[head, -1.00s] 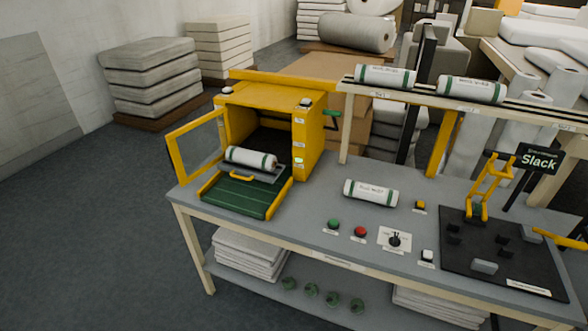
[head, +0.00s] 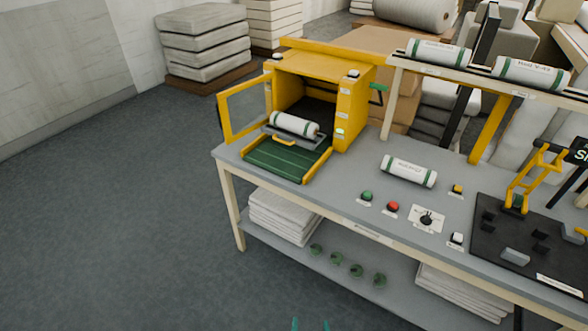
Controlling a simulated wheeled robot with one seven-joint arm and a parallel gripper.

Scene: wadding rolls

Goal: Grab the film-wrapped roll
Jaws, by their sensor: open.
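One white roll with green end bands (head: 294,124) lies on a grey tray in the mouth of the yellow cabinet (head: 352,112), above a green ramp (head: 284,160). A similar labelled roll (head: 408,171) lies on the grey bench top, right of the cabinet. Two more rolls, a left one (head: 438,52) and a right one (head: 531,73), lie on the raised shelf. I cannot tell from their surfaces which is film-wrapped. Two teal tips of my gripper (head: 310,324) show at the bottom edge, apart and empty, well short of the bench; the rest is out of frame.
The cabinet's yellow-framed door (head: 222,118) stands open to the left. A green button (head: 367,196), a red button (head: 392,207) and a small lever (head: 427,218) sit on the bench. A dark board with a yellow stand is at right. Floor at left is clear.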

